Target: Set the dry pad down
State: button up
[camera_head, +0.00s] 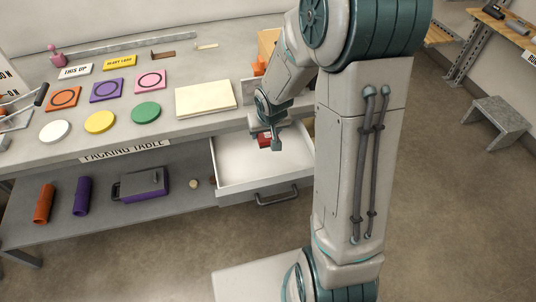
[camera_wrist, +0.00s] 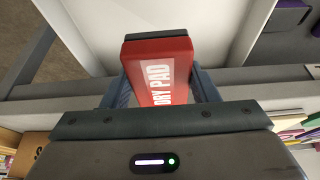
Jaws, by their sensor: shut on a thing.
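The dry pad (camera_wrist: 160,75) is a red block with white "DRY PAD" lettering, seen large in the wrist view. My gripper (camera_wrist: 160,88) is shut on it, with one finger on each side. In the head view my gripper (camera_head: 270,141) hangs over the open white drawer (camera_head: 238,172) of the packing table, and the red dry pad (camera_head: 264,140) shows small between its fingers. The pad appears to be above the drawer floor; the exact gap cannot be told. The visible drawer floor is empty.
The packing table (camera_head: 190,132) holds a cream board (camera_head: 206,98), coloured discs and square cards left of my arm. The lower shelf carries an orange roll (camera_head: 44,203), a purple roll (camera_head: 82,196) and a purple-grey case (camera_head: 141,185). A grey stool (camera_head: 497,122) stands at right.

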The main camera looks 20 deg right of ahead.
aim_at(266, 164)
notch_tip(266, 164, down, 3)
jog(key=b, duration=0.6)
jog(key=shift+s+d+f, duration=0.1)
jog(key=shift+s+f, duration=0.05)
jog(key=b, duration=0.3)
jog(key=shift+s+a+f, duration=0.2)
jog(key=shift+s+f, duration=0.1)
jog(key=shift+s, duration=0.05)
notch_tip(266, 164, down, 10)
jog(key=b, duration=0.3)
jog(key=shift+r, duration=0.15)
jog(key=o, duration=1)
jog(key=shift+o, duration=0.2)
